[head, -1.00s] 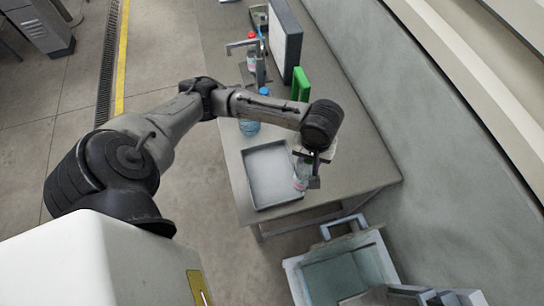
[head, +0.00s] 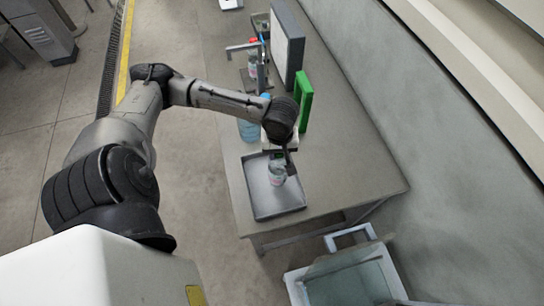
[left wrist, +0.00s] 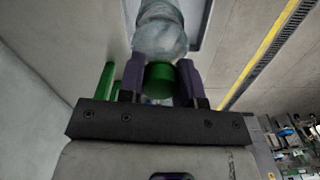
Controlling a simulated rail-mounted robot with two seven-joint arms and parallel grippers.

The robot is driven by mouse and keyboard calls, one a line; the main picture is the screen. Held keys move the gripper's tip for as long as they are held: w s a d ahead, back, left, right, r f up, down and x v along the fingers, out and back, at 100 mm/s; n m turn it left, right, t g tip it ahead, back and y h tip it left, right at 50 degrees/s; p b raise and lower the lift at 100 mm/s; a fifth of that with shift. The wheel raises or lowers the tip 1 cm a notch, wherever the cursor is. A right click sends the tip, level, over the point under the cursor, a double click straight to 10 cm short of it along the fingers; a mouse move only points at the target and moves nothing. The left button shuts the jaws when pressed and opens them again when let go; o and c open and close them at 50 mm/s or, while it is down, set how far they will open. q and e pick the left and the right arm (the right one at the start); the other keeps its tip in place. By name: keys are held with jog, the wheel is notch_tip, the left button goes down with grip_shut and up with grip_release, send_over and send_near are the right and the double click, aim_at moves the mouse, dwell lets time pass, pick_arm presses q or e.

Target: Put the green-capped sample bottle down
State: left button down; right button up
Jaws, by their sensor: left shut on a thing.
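My left gripper (head: 284,157) is shut on the green-capped sample bottle (head: 277,175), a clear bottle with a pale label. In the left wrist view the two dark fingers (left wrist: 159,82) hold the green cap between them, and the clear body (left wrist: 160,32) extends beyond. In the head view the bottle looks upright and overlaps the grey tray (head: 278,208) on the bench. I cannot tell whether its base touches the tray floor. The wrist link hides part of the gripper and the bottle's top. My right gripper is not in view.
A green upright block (head: 304,100) and a grey-white panel machine (head: 286,45) stand farther back. An open bin (head: 350,280) is below the bench's near end. Bare bench (head: 345,165) lies right of the tray.

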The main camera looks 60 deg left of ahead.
pick_arm(q)
jog(key=shift+s+a+f, duration=0.35)
jog(key=shift+a, duration=0.15)
jog(key=shift+s+a+f, duration=0.3)
jog(key=shift+a, duration=0.15)
jog(key=shift+f, duration=2.1)
jog(key=c, duration=0.8)
grip_release()
